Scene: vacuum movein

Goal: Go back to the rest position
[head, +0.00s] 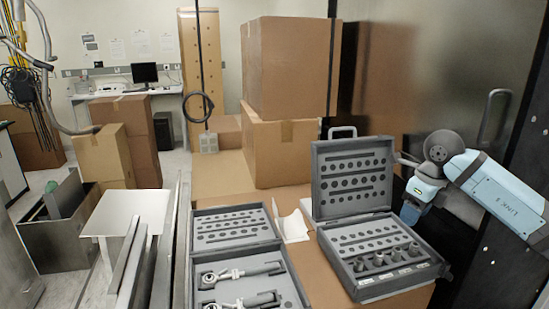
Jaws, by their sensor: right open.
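My right arm comes in from the right edge, and my right gripper (408,212) is beside the right side of an open grey case (350,178). The fingers are small and partly hidden behind the case's edge; nothing shows held between them. The right case stands with its lid up, and several metal sockets (380,258) sit in its front tray. A second open grey case (232,225) lies to its left with metal ratchet-like tools (240,273) in its foam. My left gripper is not in view.
Both cases rest on a cardboard surface (225,178). Tall cardboard boxes (290,68) stand behind them, and a dark panel (430,85) is at the right. A white-topped stand (130,208) and metal bars (150,265) are at the left. A desk with a monitor (145,73) is at the back.

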